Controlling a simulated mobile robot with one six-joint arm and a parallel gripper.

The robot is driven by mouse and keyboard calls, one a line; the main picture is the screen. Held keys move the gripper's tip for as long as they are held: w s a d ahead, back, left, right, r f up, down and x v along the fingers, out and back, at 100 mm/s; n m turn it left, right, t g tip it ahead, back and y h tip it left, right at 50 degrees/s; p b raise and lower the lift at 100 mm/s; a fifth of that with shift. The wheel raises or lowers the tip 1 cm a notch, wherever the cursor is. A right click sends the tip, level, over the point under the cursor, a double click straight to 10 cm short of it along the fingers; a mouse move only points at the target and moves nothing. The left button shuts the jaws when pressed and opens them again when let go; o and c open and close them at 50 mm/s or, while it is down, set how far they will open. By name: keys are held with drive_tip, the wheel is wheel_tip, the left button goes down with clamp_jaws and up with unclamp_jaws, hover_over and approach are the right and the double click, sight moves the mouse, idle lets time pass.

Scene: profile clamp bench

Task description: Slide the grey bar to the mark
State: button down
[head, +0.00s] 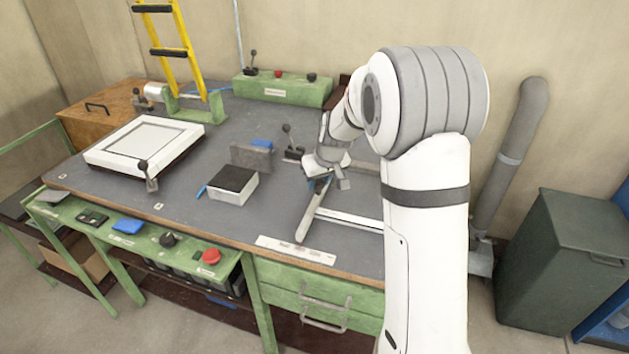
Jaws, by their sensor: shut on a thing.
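A grey bar (311,214) lies on the dark bench top, right of the middle, its near end close to the front edge. My gripper (321,182) points down at the bar's far end and is shut on it; the exact contact is small and partly hidden by the gripper. A pale rail (348,218) runs from beside the bar to the right, where my arm hides its end. I cannot make out which marking is the mark.
A lever clamp (292,148) and an upright grey block (250,158) stand left of my gripper. A black-topped box (234,184) sits farther left. A white label plate (295,249) lies along the front edge. A white framed panel (146,143) is at the left.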

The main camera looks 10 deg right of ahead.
drive_tip(key=shift+d, duration=0.1)
drive_tip(key=c, duration=1.2)
unclamp_jaws()
drive_tip(key=shift+w, duration=0.15)
drive_tip(key=shift+c, duration=0.2)
drive_tip(key=shift+o, duration=0.8)
drive_tip(key=v, duration=0.7)
drive_tip(key=shift+r, duration=0.35)
